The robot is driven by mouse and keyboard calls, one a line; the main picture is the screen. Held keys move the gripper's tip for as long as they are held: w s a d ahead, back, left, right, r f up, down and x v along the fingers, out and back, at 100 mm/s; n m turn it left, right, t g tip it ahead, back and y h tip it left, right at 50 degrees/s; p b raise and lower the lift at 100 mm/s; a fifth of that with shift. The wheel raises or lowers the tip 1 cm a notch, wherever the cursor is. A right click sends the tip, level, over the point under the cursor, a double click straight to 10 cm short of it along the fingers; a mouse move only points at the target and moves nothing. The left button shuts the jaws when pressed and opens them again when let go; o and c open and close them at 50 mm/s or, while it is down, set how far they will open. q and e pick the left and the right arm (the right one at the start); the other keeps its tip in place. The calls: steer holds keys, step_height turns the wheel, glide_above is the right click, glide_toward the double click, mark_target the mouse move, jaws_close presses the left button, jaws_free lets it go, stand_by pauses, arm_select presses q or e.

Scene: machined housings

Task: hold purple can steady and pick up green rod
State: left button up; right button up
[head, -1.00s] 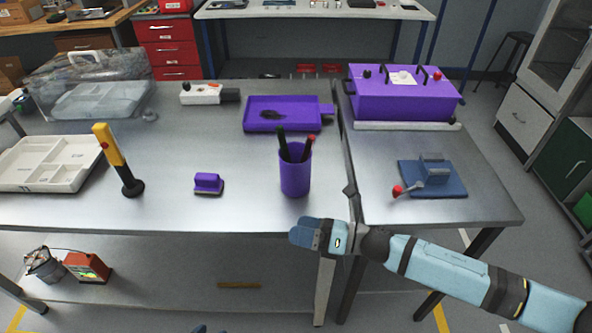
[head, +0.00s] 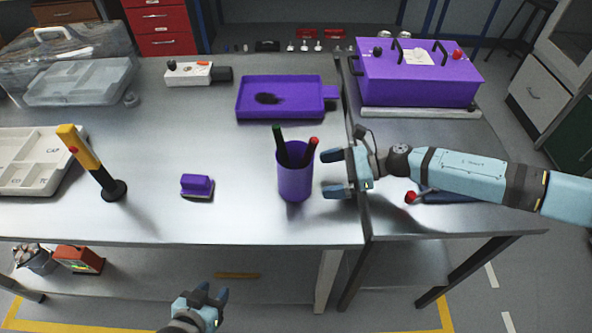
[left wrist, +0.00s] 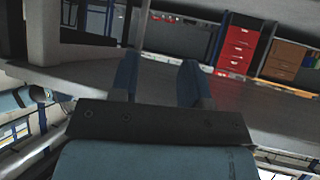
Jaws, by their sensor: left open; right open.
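A purple can (head: 295,181) stands upright near the front right edge of the steel bench. A green-tipped dark rod (head: 281,146) and a red-tipped dark rod (head: 308,151) stick up out of it; their lower parts are hidden inside. My right gripper (head: 326,173) is open just to the right of the can, its fingers pointing left at it; I cannot tell whether they touch it. My left gripper (head: 211,293) is open and empty, low in front of the bench. The left wrist view shows its two fingers (left wrist: 159,78) apart with nothing between them.
A purple brush-like block (head: 197,186) lies left of the can. A purple tray (head: 281,98) lies behind it. A yellow-and-black upright tool (head: 90,165) and a white compartment tray (head: 40,165) are at left. A purple box (head: 418,78) stands at back right.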

mark_target(312, 177)
steer(key=b+x, duration=0.1)
steer(key=x, duration=0.4)
steer(key=shift+a+f, duration=0.1)
steer(key=shift+f, duration=0.1)
steer(key=shift+x, duration=1.1)
steer(key=shift+r, duration=0.1)
steer(key=c, duration=0.4)
steer(key=shift+c, duration=0.2)
